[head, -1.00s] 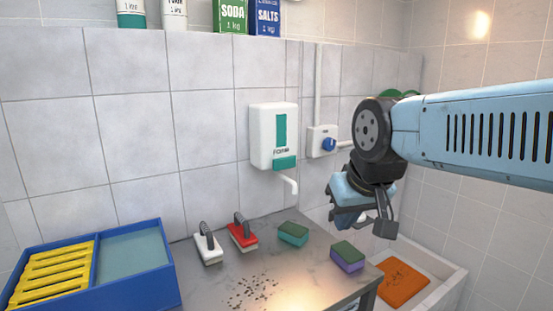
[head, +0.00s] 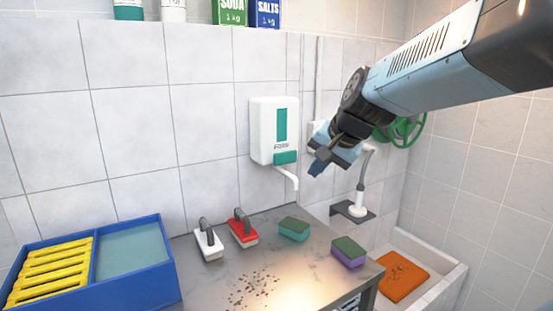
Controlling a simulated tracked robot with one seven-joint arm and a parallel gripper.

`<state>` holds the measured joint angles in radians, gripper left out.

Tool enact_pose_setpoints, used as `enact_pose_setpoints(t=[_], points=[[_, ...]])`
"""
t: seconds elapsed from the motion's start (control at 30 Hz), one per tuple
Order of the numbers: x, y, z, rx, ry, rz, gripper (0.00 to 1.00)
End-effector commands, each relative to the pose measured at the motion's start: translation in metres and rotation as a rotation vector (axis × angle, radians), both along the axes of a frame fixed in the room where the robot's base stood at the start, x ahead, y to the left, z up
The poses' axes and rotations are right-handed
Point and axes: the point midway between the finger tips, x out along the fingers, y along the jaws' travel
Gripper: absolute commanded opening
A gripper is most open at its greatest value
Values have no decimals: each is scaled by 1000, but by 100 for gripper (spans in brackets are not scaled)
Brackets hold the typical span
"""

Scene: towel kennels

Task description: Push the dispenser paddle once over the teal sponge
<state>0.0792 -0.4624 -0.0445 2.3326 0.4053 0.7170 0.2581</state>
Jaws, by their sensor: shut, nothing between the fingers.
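The white foam dispenser (head: 266,135) hangs on the tiled wall, with a teal stripe. Its teal paddle (head: 285,158) is at the lower front, and a white spout (head: 289,178) curves down below it. The teal sponge (head: 294,229), with a dark green top, lies on the grey counter below the spout. I see no foam on it. My gripper (head: 316,170) is shut and empty. It is in the air just right of the paddle, pointing down and left, with a small gap between them in the picture.
A purple sponge (head: 348,252) lies at the counter's right end. A red brush (head: 243,230) and a white brush (head: 208,242) stand left of the teal sponge. A blue tray (head: 130,272) is at left. A shower head (head: 358,205) and green wheel (head: 405,131) are at right.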

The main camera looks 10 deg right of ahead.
Motion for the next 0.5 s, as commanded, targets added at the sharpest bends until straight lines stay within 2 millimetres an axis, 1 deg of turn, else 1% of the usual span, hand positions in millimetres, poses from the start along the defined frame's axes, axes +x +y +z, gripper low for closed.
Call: enact_pose_setpoints(t=[0.03,0.1,0.2,0.33,0.4,0.5], points=[[21,-5,1,63,3,-67,0],[47,-11,5,155,-4,-164,0],[79,-21,7,267,-10,-286,0],[109,-34,9,371,-17,-404,0],[119,-39,9,407,-20,-445,0],[127,-43,9,434,-21,-477,0]])
